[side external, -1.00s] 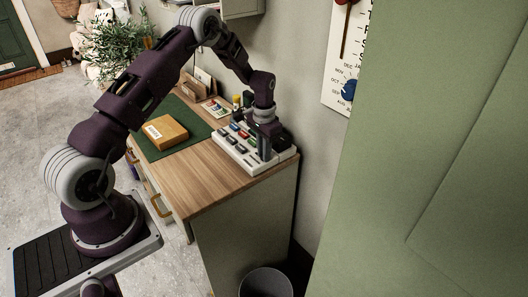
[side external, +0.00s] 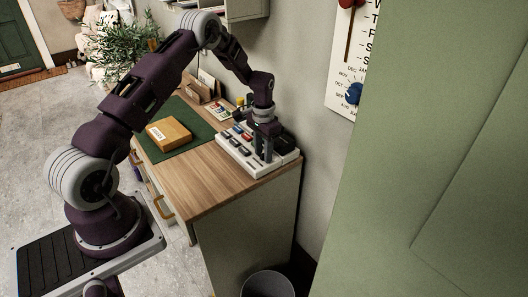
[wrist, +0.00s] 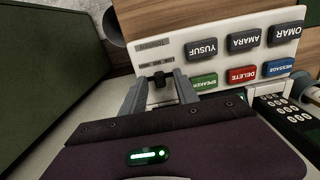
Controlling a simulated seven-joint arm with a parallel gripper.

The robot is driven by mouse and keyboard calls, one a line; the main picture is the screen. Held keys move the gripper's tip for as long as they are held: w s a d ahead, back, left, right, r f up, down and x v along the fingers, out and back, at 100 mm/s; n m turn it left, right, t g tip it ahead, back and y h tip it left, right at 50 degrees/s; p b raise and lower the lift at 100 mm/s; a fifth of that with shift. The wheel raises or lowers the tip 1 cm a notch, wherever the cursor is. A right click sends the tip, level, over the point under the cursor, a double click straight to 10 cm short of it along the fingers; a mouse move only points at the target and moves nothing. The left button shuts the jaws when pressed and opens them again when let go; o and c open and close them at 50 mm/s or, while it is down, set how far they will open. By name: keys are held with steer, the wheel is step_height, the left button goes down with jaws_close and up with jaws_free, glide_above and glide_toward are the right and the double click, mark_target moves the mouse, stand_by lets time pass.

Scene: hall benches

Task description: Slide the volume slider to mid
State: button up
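The answering machine (wrist: 218,28) is a white panel with labelled keys. It also shows on the desk in the side external view (side external: 236,158). A small black slider knob (wrist: 158,78), which I take for the volume slider, stands by the panel's near left part, under a small printed label. My gripper (wrist: 160,77) points down at the panel, with its two grey fingers apart. One finger is on each side of the knob, with space showing between them. Whether either finger touches the knob cannot be told. My gripper also shows above the machine in the side external view (side external: 263,158).
Speaker (wrist: 204,82), delete (wrist: 241,75) and message (wrist: 278,67) keys sit close to the right finger. A black number keypad (wrist: 285,112) lies farther right. A yellow box (side external: 168,133) rests on the green mat (side external: 196,127). The wall is close behind the desk.

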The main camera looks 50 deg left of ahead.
mark_target(263, 154)
step_height(263, 154, up, 7)
steer(key=shift+r, duration=0.1)
stand_by(0.5)
steer(key=s+d+r+t, duration=0.1)
steer(key=s+d+r, duration=0.3)
steer(key=r, duration=0.3)
steer(key=s+d+r+t, duration=0.1)
steer(key=s+d+r, duration=0.3)
steer(key=r, duration=0.4)
steer(key=s+d+r+t, duration=0.1)
steer(key=s+d+r, duration=0.35)
steer(key=r, duration=0.25)
steer(key=s+d+r+t, duration=0.1)
steer(key=s+d, duration=0.2)
steer(key=s, duration=0.6)
steer(key=s+d+t, duration=0.1)
steer(key=s+d, duration=0.2)
steer(key=s, duration=0.7)
steer(key=shift+d+r+t, duration=0.25)
steer(key=shift+r+t, duration=0.05)
steer(key=shift+r, duration=0.05)
